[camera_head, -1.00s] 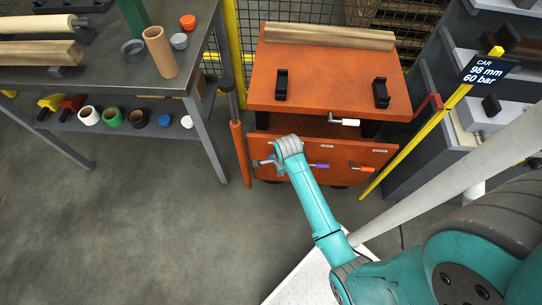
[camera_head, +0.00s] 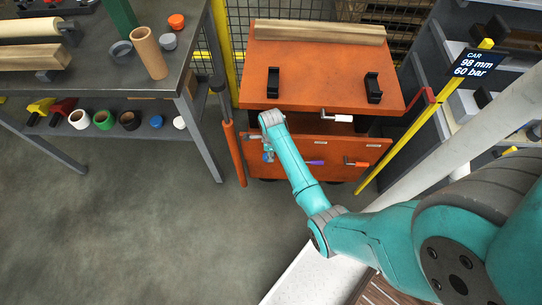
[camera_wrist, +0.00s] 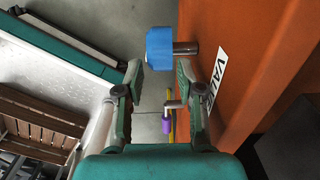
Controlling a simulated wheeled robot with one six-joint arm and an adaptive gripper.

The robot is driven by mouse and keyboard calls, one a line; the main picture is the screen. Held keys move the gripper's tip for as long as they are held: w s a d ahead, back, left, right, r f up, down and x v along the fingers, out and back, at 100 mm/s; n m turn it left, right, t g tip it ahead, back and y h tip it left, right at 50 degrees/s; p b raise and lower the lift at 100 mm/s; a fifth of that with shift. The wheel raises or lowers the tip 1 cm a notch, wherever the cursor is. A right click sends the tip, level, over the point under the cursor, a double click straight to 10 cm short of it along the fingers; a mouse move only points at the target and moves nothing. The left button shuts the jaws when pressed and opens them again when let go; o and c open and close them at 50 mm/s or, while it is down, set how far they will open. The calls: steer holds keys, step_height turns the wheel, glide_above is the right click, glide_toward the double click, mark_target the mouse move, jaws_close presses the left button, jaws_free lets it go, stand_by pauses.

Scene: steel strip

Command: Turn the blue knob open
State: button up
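The blue knob (camera_wrist: 160,47) sticks out on a metal stem from the orange cabinet's front panel (camera_wrist: 228,20), beside a label reading "VALVE". In the head view the knob (camera_head: 268,157) shows small and partly covered at the panel's left part. My gripper (camera_wrist: 158,76) is open and empty. In the wrist view its two fingers stand apart, with the knob just beyond the fingertips and roughly in line with the gap. I cannot tell whether a fingertip touches it. In the head view my gripper (camera_head: 266,147) is in front of the panel, largely hidden by my wrist.
A purple-gripped lever (camera_head: 315,162) and an orange one (camera_head: 357,164) stick out right of the knob. A white handle (camera_head: 337,117) sits above. An orange post (camera_head: 234,150) stands left of the cabinet, and a yellow rail (camera_head: 400,140) right. Floor at the left front is clear.

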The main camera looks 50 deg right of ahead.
steer(key=shift+f, duration=1.55)
jaws_close()
